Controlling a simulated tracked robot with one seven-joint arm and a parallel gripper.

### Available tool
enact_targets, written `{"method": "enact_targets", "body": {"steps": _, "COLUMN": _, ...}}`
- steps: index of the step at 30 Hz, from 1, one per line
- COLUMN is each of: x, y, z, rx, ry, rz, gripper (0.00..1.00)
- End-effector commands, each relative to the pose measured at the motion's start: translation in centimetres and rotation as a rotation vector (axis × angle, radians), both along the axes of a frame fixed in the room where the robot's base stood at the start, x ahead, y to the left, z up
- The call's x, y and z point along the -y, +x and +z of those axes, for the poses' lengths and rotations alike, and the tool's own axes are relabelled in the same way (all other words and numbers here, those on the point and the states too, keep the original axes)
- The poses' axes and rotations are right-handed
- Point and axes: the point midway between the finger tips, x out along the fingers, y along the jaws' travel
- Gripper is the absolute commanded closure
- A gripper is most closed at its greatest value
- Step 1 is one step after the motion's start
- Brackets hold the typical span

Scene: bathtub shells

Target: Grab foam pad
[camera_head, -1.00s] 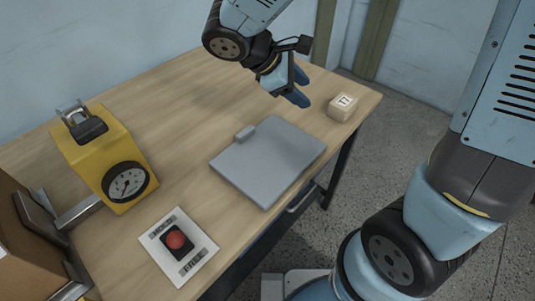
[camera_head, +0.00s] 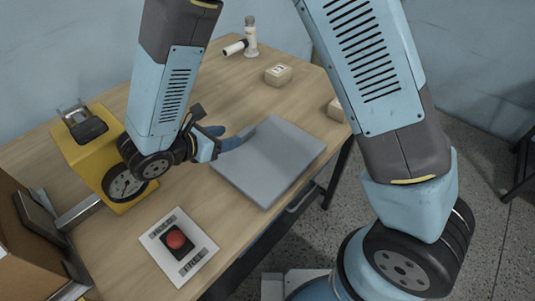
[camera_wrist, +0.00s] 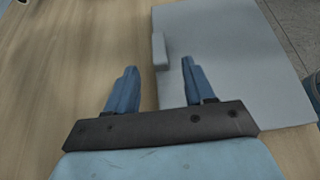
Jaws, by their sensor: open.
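A flat grey slab (camera_head: 275,160) lies on the wooden table. A small raised grey block (camera_wrist: 160,50) sits at its left edge. No other likely foam pad shows, but I cannot tell whether the slab, the block or both are foam. My gripper (camera_head: 229,136) is open and empty over the slab's left edge, and its blue fingers hide most of the block in the head view. In the wrist view my gripper (camera_wrist: 158,68) has its fingertips apart, with the block ahead between them, nearer the right finger. I see no contact.
A yellow gauge box (camera_head: 85,150) stands left, close behind my wrist. A red button panel (camera_head: 178,245) lies at the front. A pale wooden block (camera_head: 278,75) and a white-and-black device (camera_head: 250,40) stand at the back. Another block (camera_head: 336,110) is partly behind my arm.

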Motion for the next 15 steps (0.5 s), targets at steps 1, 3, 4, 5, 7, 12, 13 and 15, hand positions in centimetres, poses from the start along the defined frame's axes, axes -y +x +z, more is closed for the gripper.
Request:
{"method": "enact_targets", "body": {"steps": 1, "x": 0.4, "y": 0.4, "z": -0.3, "rx": -0.001, "ry": -0.001, "rz": -0.002, "gripper": 0.47}}
{"method": "enact_targets", "body": {"steps": 3, "x": 0.7, "y": 0.8, "z": -0.5, "rx": -0.002, "ry": -0.001, "rz": -0.004, "gripper": 0.47}}
{"method": "enact_targets", "body": {"steps": 4, "x": 0.8, "y": 0.9, "z": -0.6, "rx": -0.002, "ry": -0.001, "rz": -0.004, "gripper": 0.47}}
{"method": "enact_targets", "body": {"steps": 5, "x": 1.0, "y": 1.1, "z": -0.8, "rx": -0.002, "ry": -0.001, "rz": -0.004, "gripper": 0.47}}
{"method": "enact_targets", "body": {"steps": 7, "x": 1.4, "y": 1.7, "z": -1.2, "rx": -0.002, "ry": -0.001, "rz": -0.004, "gripper": 0.47}}
{"method": "enact_targets", "body": {"steps": 12, "x": 2.7, "y": 3.4, "z": -2.2, "rx": -0.001, "ry": 0.000, "rz": -0.007, "gripper": 0.47}}
{"method": "enact_targets", "body": {"steps": 13, "x": 2.9, "y": 3.7, "z": -2.4, "rx": -0.001, "ry": 0.001, "rz": -0.006, "gripper": 0.47}}
{"method": "enact_targets", "body": {"steps": 15, "x": 3.2, "y": 4.0, "z": -2.7, "rx": -0.002, "ry": 0.001, "rz": -0.004, "gripper": 0.47}}
